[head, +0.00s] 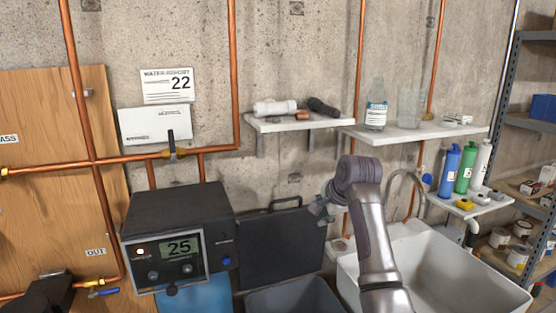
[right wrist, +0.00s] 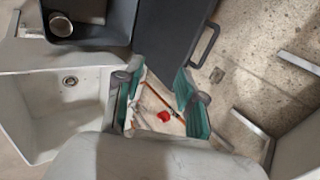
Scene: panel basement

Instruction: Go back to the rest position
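My right arm rises from the bottom of the head view, in front of the white sink. Its gripper (head: 322,207) is small and partly hidden behind the wrist, in front of the dark panel with a handle. In the right wrist view the two teal-padded fingers of this gripper (right wrist: 158,97) stand well apart. Nothing is clearly held. Between and beyond them show a pale surface, thin brownish sticks and a small red thing (right wrist: 164,116), too small to identify. My left gripper does not show in either view.
A grey control box (head: 180,235) reading 25 stands left. A white sink (head: 445,270) is at right, with a dark grey bin (head: 295,298) beside it. Wall shelves (head: 415,132) carry a bottle, a glass jar and fittings. Copper pipes (head: 233,80) run along the concrete wall.

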